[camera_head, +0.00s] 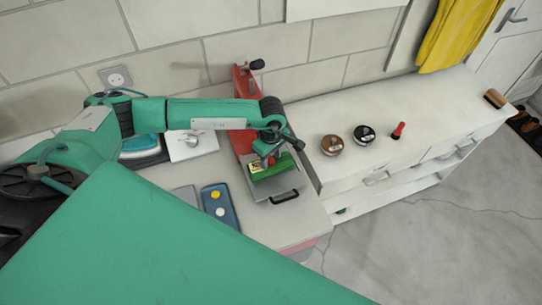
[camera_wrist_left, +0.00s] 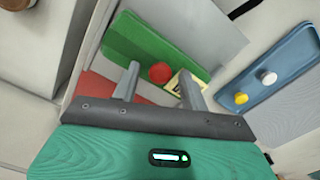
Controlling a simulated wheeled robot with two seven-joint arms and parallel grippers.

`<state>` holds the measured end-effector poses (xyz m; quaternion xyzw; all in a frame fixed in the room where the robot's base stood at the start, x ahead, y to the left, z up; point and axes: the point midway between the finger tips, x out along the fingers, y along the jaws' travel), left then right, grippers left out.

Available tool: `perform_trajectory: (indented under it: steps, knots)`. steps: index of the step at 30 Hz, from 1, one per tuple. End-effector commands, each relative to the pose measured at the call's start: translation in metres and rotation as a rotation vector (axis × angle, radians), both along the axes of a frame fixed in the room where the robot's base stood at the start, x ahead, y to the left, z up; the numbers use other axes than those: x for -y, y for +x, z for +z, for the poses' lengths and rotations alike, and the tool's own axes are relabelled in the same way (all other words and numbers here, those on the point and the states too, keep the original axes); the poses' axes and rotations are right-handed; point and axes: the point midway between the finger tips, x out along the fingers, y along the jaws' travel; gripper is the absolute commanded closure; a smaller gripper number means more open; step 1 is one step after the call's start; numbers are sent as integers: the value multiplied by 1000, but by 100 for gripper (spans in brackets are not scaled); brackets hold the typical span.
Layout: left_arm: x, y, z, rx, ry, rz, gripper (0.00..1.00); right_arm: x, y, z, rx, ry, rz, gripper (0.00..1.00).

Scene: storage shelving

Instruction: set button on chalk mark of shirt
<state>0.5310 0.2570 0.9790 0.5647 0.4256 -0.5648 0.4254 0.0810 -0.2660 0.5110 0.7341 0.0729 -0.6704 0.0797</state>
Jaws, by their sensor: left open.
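A folded green cloth (camera_head: 280,168), which looks like the shirt, lies on a grey plate (camera_head: 287,200). It also shows in the wrist view (camera_wrist_left: 165,45), with a cream patch (camera_wrist_left: 175,83) at its edge. My left gripper (camera_head: 270,158) points down just over the cloth. In the wrist view the left gripper (camera_wrist_left: 158,85) is open, its fingers apart. A round red button (camera_wrist_left: 160,72) shows between the fingertips, over the green cloth. I cannot tell whether it touches a finger. No chalk mark can be made out. My right gripper is not in view.
A blue tray (camera_head: 231,218) with a yellow button (camera_head: 215,194) and a white button (camera_head: 220,211) lies left of the plate. A red machine (camera_head: 243,90) stands behind. Two round tins (camera_head: 332,145) (camera_head: 364,135) and a red bottle (camera_head: 398,131) stand on the white cabinet.

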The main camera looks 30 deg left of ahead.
Motion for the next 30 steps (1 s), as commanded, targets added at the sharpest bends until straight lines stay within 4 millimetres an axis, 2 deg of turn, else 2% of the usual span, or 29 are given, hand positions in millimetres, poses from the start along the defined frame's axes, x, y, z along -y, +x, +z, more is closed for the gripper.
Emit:
perform_trajectory:
  steps: [4, 7, 15, 21, 25, 30]
  knots:
    - [0, 0, 6, 1, 0, 0, 56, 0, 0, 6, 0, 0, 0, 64]
    - [-1, 1, 16, 5, -1, -1, 56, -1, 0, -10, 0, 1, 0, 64]
    - [0, 1, 75, 6, -1, -2, 56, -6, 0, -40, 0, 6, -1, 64]
    - [0, 1, 109, 4, -1, -1, 56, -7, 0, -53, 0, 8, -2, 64]
    - [0, 0, 120, 2, 0, -1, 56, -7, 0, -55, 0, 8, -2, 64]
    - [0, 0, 123, 0, 0, -1, 56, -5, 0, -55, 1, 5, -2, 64]
